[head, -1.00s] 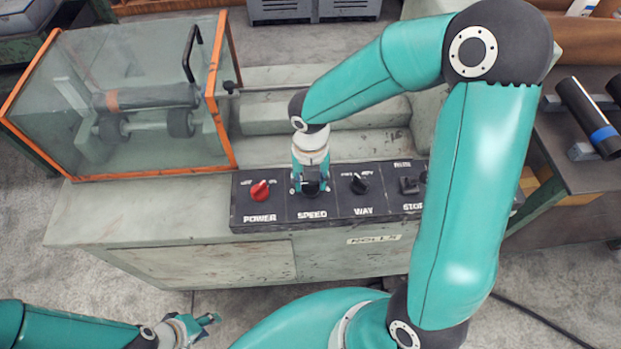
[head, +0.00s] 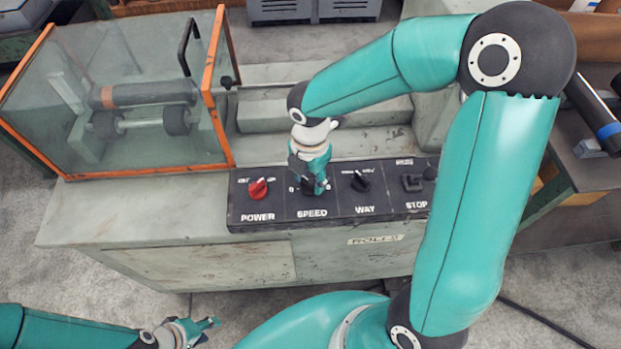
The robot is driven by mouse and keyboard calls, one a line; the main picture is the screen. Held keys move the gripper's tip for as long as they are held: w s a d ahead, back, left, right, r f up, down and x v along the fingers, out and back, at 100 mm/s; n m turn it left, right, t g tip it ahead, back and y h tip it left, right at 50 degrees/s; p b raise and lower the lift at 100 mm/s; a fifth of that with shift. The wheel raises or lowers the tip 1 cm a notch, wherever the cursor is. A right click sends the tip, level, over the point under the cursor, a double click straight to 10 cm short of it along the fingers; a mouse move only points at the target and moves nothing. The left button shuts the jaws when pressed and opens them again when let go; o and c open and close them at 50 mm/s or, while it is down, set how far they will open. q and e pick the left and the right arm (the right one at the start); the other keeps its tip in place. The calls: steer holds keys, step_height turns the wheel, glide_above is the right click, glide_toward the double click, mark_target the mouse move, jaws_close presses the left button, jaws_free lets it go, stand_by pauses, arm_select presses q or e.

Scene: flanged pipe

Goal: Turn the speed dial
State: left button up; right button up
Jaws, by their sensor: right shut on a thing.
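The black speed dial (head: 308,187) sits on the dark control panel (head: 331,211) above the word SPEED, mostly hidden by my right gripper. My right gripper (head: 313,184) points down over it, shut on the dial, and its hand is turned at an angle. The dial's pointer cannot be made out. My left gripper (head: 212,329) is low at the bottom left, in front of the machine and away from the panel; its fingers look apart and empty.
The red power knob (head: 258,189) is left of the speed dial, and the black way knob (head: 361,181) is right of it. The stop control (head: 413,183) is partly behind my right arm. A glass guard box (head: 118,140) with an orange frame stands at the left.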

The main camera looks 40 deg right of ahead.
steer(key=m+b, duration=0.2)
steer(key=m, duration=0.5)
steer(key=shift+w+b, duration=0.1)
steer(key=shift+b, duration=0.3)
steer(key=m+b, duration=0.2)
steer(key=m, duration=0.4)
steer(key=shift+m, duration=0.3)
steer(key=m+b, duration=0.1)
steer(key=m, duration=0.2)
steer(key=shift+m+b, duration=0.3)
steer(key=m+b, duration=0.1)
steer(key=m, duration=0.2)
steer(key=shift+m, duration=0.3)
steer(key=m+b, duration=0.1)
steer(key=m, duration=0.5)
steer(key=shift+b, duration=0.3)
steer(key=shift+m, duration=0.3)
steer(key=shift+r, duration=0.1)
steer(key=o, duration=1.1)
steer(key=shift+o, duration=0.2)
